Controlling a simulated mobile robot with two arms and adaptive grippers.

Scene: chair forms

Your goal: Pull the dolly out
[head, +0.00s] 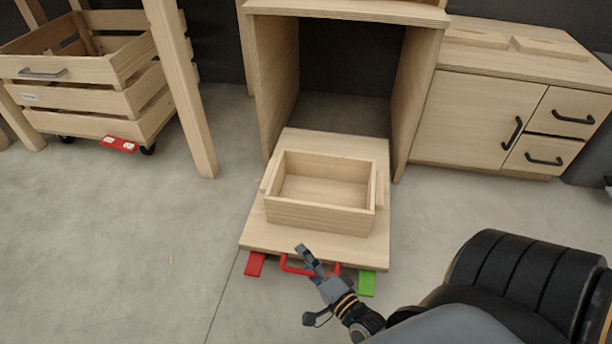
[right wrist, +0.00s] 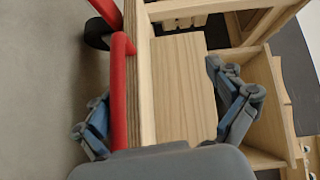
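The dolly (head: 262,232) is a flat wooden board on the floor, sticking partly out of the opening of a wooden cabinet. A red handle (head: 290,267) is on its front edge, with a red tab at left and a green tab at right. An open, empty wooden box (head: 320,214) stands on it. My right gripper (head: 309,262) is at the handle. In the right wrist view, my right gripper (right wrist: 160,110) is open, its fingers spread apart; the red handle (right wrist: 119,95) and the dolly's edge lie between them. My left gripper is out of view.
The cabinet's side panels (head: 275,90) flank the dolly's rear. A slatted crate on casters (head: 85,105) stands under a wooden frame at left. A drawer cabinet (head: 480,115) stands at right. The floor left of the dolly is clear.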

